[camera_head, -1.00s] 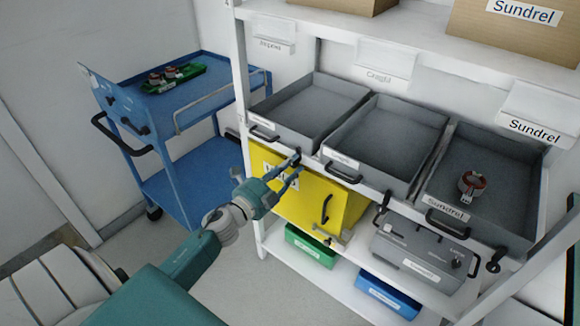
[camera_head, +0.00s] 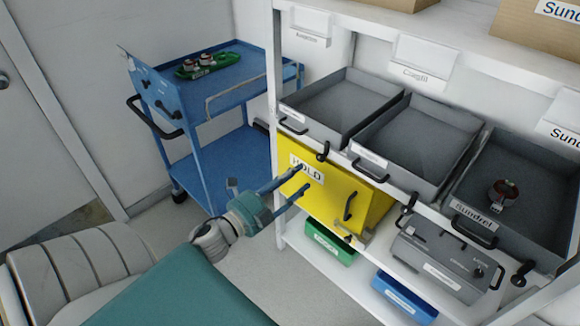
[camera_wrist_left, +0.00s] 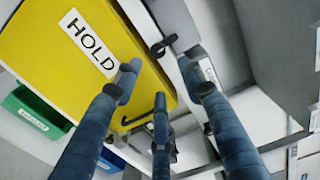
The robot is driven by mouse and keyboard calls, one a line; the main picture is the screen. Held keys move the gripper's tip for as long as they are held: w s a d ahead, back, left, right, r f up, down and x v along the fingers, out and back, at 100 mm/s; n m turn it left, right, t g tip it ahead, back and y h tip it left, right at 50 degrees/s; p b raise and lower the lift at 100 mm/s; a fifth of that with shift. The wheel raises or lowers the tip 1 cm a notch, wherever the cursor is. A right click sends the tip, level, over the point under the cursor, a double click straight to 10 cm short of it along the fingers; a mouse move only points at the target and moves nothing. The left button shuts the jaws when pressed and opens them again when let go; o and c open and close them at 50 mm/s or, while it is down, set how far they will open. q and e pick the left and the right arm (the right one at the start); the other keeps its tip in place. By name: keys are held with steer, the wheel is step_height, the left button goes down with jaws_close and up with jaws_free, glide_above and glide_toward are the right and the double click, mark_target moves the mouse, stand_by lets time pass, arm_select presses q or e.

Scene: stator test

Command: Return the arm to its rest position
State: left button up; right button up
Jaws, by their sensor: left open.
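My left gripper (camera_head: 298,183) is open and empty in the head view, in front of the yellow HOLD box (camera_head: 345,192) on the shelf unit. In the left wrist view its spread blue fingers (camera_wrist_left: 160,85) point toward the yellow box (camera_wrist_left: 60,50) and the tray edge above it, with nothing between them. I cannot tell whether a fingertip touches the box. My left arm (camera_head: 215,240) reaches up from the lower left. My right gripper is not in view.
Three grey trays line the shelf; the right tray (camera_head: 462,212) holds a stator (camera_head: 503,193). A blue cart (camera_head: 215,150) at the left carries a green tray with stators (camera_head: 198,63). A green bin (camera_head: 325,243), a blue bin (camera_head: 404,298) and a grey device (camera_head: 445,262) sit below.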

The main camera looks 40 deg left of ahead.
arm_select(q)
steer(key=shift+s, duration=0.8)
steer(key=s+a+f+n+g+y, duration=0.15)
steer(key=f+n, duration=0.25)
steer(key=f, duration=0.7)
steer(key=s+d+f+n+g+y, duration=0.1)
steer(key=s+f+n+g, duration=0.15)
steer(key=f, duration=0.75)
steer(key=s+d+f+n+g, duration=0.2)
steer(key=s+f, duration=0.3)
steer(key=f, duration=0.3)
steer(key=s+d+f+n+g, duration=0.1)
steer(key=s+f+n+g, duration=0.2)
steer(key=f, duration=0.6)
steer(key=s+d+f+n+g, duration=0.1)
steer(key=s+d+f, duration=0.3)
steer(key=s, duration=0.5)
steer(key=s+d+f+n+g, duration=0.2)
steer(key=s+d+f+g, duration=0.1)
steer(key=s+f, duration=0.4)
steer(key=s+d+f+n+g, duration=0.2)
steer(key=s+d+f+g, duration=0.2)
steer(key=s, duration=0.8)
step_height(320, 180, down, 2)
steer(key=shift+s+d+f+h, duration=0.1)
steer(key=shift+s+d+h, duration=0.25)
steer(key=shift+s+h, duration=0.1)
